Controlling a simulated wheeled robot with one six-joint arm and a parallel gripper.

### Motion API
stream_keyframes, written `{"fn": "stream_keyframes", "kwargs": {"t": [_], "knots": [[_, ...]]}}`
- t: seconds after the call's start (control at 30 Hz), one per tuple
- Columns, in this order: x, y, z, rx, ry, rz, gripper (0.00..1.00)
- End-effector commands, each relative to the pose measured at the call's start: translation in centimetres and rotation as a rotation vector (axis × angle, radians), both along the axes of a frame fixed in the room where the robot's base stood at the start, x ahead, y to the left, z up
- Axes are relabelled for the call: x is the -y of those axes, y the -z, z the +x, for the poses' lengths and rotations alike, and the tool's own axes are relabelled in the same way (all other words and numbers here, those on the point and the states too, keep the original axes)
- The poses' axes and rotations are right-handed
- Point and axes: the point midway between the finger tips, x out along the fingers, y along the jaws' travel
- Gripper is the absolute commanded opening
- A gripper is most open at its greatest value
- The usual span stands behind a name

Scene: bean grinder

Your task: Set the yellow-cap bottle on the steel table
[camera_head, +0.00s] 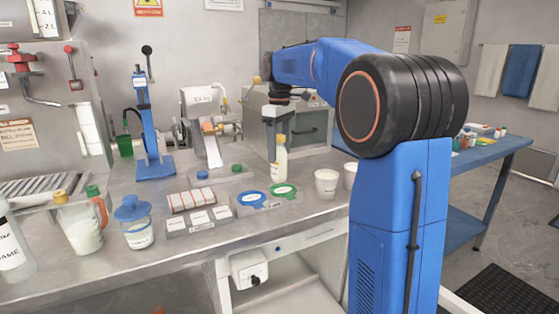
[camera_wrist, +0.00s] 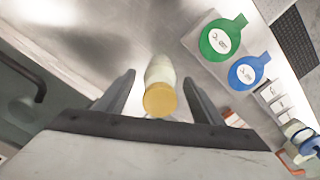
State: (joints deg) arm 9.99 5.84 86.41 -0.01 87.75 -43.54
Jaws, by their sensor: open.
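The yellow-cap bottle (camera_head: 280,165) stands upright on the steel table (camera_head: 320,222), behind the green and blue round labels. It has a pale cream body and a yellow cap. In the wrist view the bottle (camera_wrist: 160,70) is seen from above, its cap (camera_wrist: 160,100) toward the camera. My gripper (camera_wrist: 159,82) is open, with one finger on each side of the bottle and visible gaps between. In the head view my gripper (camera_head: 279,122) is just above the cap, small and partly lost against the grey box behind.
A green label (camera_head: 284,190) and a blue label (camera_head: 250,198) lie in front of the bottle. Two white cups (camera_head: 326,183) stand to the right. A blue-lidded jar (camera_head: 137,225) and a jug (camera_head: 82,228) stand at the left. A grey box (camera_head: 308,125) is close behind the bottle.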

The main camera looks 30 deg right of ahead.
Motion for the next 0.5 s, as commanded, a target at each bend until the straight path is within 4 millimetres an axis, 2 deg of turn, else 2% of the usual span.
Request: {"fn": "stream_keyframes", "kwargs": {"t": [0.2,0.4,0.5], "knots": [[0.0,-4.2,0.1,0.003,0.000,-0.001,0.61],[0.0,-6.7,0.1,0.001,0.000,0.000,0.61],[0.0,-7.3,0.0,0.000,0.000,0.000,0.61]]}}
